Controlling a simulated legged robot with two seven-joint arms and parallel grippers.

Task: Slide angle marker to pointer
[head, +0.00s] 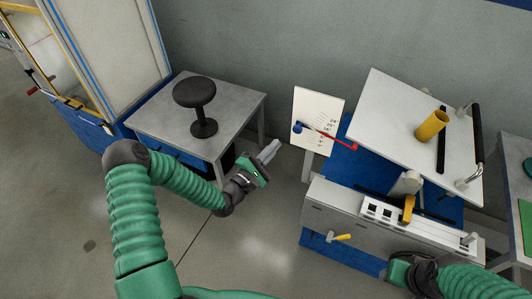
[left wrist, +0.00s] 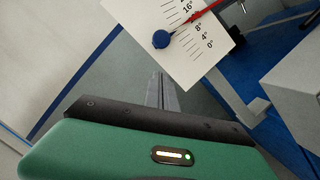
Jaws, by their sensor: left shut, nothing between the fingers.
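The white angle board (head: 318,105) stands upright on a post, with a printed degree scale. A round blue marker (head: 298,127) sits near the board's left edge. A thin red pointer (head: 330,138) runs across the board towards it. In the left wrist view the blue marker (left wrist: 161,39) is beside the scale near 8°, and the red pointer (left wrist: 205,14) reaches towards it from the upper right. My left gripper (head: 271,149) is shut and empty, below and left of the board, apart from the marker. My right gripper (head: 398,272) is low at the right; its fingers cannot be made out.
A white tilted panel (head: 385,110) with a yellow cylinder (head: 432,125) stands right of the board on a blue-framed machine. A long grey box (head: 335,215) with a yellow handle is in front. A table (head: 155,125) with a black stool stands left. The floor between is clear.

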